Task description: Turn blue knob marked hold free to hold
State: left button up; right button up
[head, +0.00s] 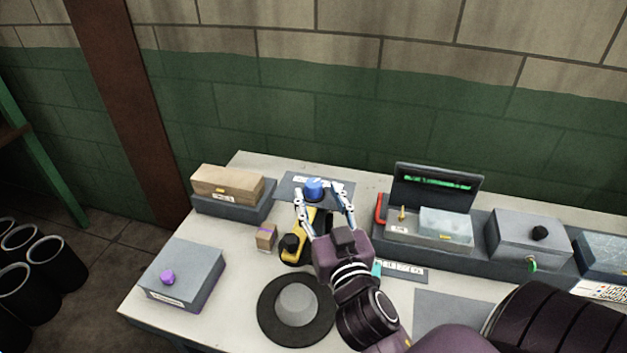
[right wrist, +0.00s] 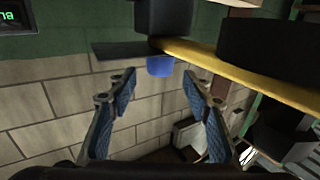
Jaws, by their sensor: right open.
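The blue knob (head: 314,185) stands on a flat grey plate (head: 341,187) with a white label at the back of the table. The label's marks are too small to read. My right gripper (head: 323,197) is open, its fingers pointing at the knob, one on either side of it in the head view. In the right wrist view the knob (right wrist: 160,66) shows between and beyond the open fingertips (right wrist: 158,86). I cannot tell whether a finger touches it. My left gripper is not in view.
A yellow and black object (head: 292,248) lies just left of my right gripper, with a small cardboard box (head: 265,237) beside it. A wooden box (head: 226,184) is at left. A grey box with a purple knob (head: 184,275) and a black disc (head: 270,322) are nearer. Equipment boxes (head: 436,236) fill the right.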

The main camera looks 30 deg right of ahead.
aim_at(316, 189)
jog(key=shift+p+x, duration=0.65)
jog(key=shift+x, duration=1.75)
jog(key=c, duration=1.2)
jog(key=shift+o, duration=0.2)
